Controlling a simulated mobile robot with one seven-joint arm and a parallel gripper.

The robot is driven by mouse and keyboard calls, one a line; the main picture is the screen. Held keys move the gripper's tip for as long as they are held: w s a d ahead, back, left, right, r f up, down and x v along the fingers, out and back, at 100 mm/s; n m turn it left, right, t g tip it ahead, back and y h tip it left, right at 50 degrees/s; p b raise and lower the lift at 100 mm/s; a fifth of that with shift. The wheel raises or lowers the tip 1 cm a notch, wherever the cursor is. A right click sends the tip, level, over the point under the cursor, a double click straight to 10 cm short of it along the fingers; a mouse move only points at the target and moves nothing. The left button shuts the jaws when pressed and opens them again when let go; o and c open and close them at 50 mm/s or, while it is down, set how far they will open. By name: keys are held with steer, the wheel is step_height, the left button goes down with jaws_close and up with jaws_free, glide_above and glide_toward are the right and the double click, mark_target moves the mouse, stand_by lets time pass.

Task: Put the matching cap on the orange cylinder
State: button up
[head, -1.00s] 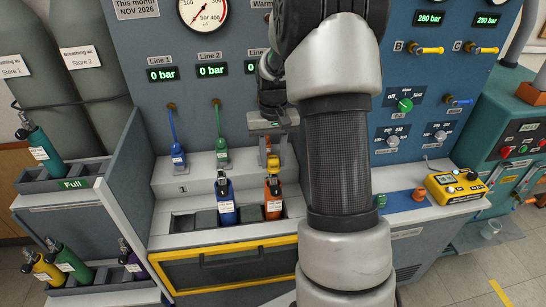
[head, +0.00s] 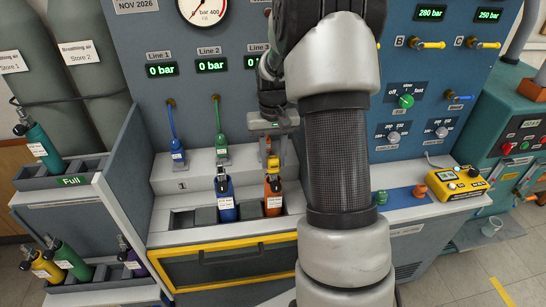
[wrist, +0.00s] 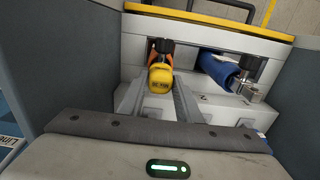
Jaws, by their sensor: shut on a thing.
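The orange cylinder (head: 273,195) stands in the bench rack, right of a blue cylinder (head: 226,205). My gripper (head: 273,160) points down over it, shut on a yellow labelled piece (wrist: 160,76) at the cylinder's top. The yellow piece also shows in the head view (head: 273,163). In the wrist view a black knob (wrist: 163,46) and some orange show just beyond it; whether it is joined to the cylinder I cannot tell. An orange cap (head: 420,191) and a green cap (head: 382,198) stand on the right ledge.
A blue hose connector (head: 177,155) and a green one (head: 222,153) hang left of my gripper. A yellow meter (head: 456,184) sits at the right ledge. A yellow-framed drawer (head: 225,270) is below the rack. My arm hides part of the panel.

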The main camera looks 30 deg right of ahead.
steer(key=shift+f, duration=0.2)
steer(key=o, duration=1.1)
step_height(320, 180, up, 18)
steer(key=shift+f+p, duration=0.25)
steer(key=shift+p, duration=0.15)
